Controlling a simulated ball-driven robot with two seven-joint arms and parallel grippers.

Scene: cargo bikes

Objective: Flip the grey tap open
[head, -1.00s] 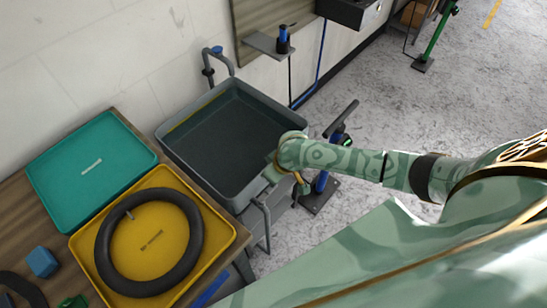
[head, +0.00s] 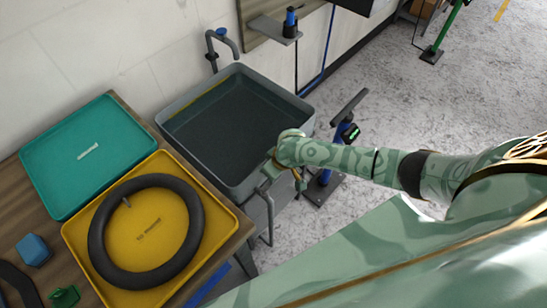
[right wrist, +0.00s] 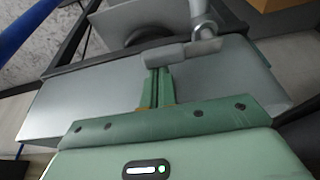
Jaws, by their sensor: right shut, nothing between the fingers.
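A grey curved tap (head: 224,45) with a blue part on top stands behind the grey sink basin (head: 172,112) in the head view. My right gripper (head: 265,178) is at the basin's near right edge, away from that tap; its fingertips are hard to make out there. In the right wrist view the right gripper's green fingers (right wrist: 158,78) are shut and empty. Just beyond them is a grey bar-like part (right wrist: 180,53) joined to a round post. I cannot tell whether it belongs to a tap or whether the fingers touch it. My left gripper is not in view.
A yellow tray (head: 78,235) holding a black tyre ring (head: 196,222) and a teal tray (head: 60,165) lie on the wooden bench left of the basin. A blue-and-black stand (head: 343,130) is right of the basin. Open floor lies farther right.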

